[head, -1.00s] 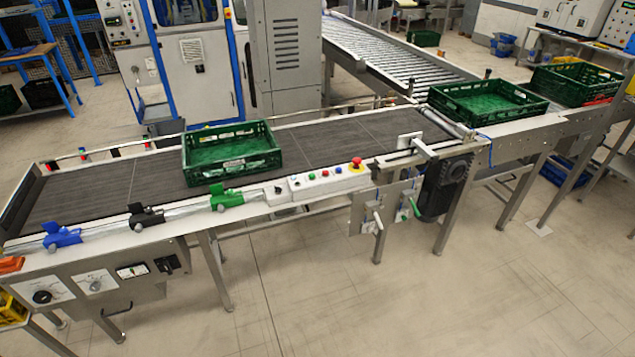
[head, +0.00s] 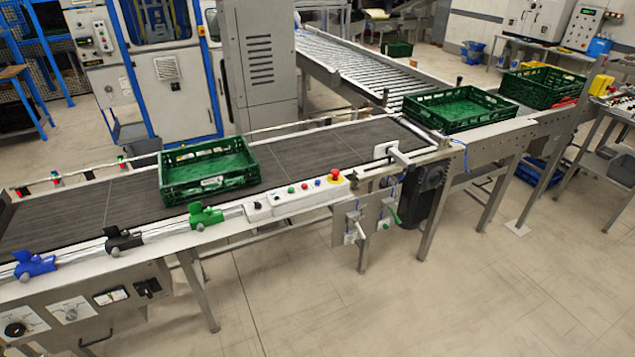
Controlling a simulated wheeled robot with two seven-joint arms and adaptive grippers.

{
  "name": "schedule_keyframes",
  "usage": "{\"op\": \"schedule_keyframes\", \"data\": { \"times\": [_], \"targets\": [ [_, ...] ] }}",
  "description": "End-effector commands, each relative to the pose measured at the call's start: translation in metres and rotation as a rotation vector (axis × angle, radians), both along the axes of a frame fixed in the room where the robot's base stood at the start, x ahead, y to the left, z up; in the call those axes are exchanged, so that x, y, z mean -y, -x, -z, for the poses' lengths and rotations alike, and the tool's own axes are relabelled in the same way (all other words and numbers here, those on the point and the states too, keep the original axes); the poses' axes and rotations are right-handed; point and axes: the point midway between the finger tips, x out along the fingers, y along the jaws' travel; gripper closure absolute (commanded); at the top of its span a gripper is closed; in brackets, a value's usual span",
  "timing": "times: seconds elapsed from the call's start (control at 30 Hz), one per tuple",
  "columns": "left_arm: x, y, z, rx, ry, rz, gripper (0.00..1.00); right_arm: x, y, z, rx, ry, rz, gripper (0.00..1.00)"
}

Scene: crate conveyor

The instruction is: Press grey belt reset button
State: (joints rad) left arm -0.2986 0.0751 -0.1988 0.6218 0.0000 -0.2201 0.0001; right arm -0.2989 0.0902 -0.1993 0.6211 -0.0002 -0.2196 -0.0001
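A pale control box (head: 295,196) sits on the near rail of the dark conveyor belt (head: 310,155). It carries a row of small buttons, including a green button (head: 291,189) and a red button (head: 304,186). A red mushroom button on a yellow base (head: 335,176) is at its right end. A small dark knob or button (head: 257,205) is at its left end. I cannot tell which small button is the grey belt reset; the markings are too small. Neither of my grippers is in view.
A green crate (head: 207,184) stands on the belt behind the rail. Blue (head: 35,265), black (head: 124,239) and green (head: 206,216) clamps line the rail. Several more green crates stand farther off. A lower panel with knobs (head: 70,310) is at front left.

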Motion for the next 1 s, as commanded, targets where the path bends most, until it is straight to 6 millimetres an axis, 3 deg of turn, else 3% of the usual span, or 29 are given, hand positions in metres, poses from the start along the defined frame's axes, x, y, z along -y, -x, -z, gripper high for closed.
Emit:
{"op": "schedule_keyframes", "data": {
  "times": [0.43,0.9,1.0],
  "targets": [
    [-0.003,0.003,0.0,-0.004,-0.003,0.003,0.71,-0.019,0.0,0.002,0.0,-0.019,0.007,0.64],
    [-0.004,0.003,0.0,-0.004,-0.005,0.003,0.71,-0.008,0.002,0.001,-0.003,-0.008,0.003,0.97],
    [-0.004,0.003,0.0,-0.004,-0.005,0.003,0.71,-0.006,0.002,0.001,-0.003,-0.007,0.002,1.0]
  ]
}}
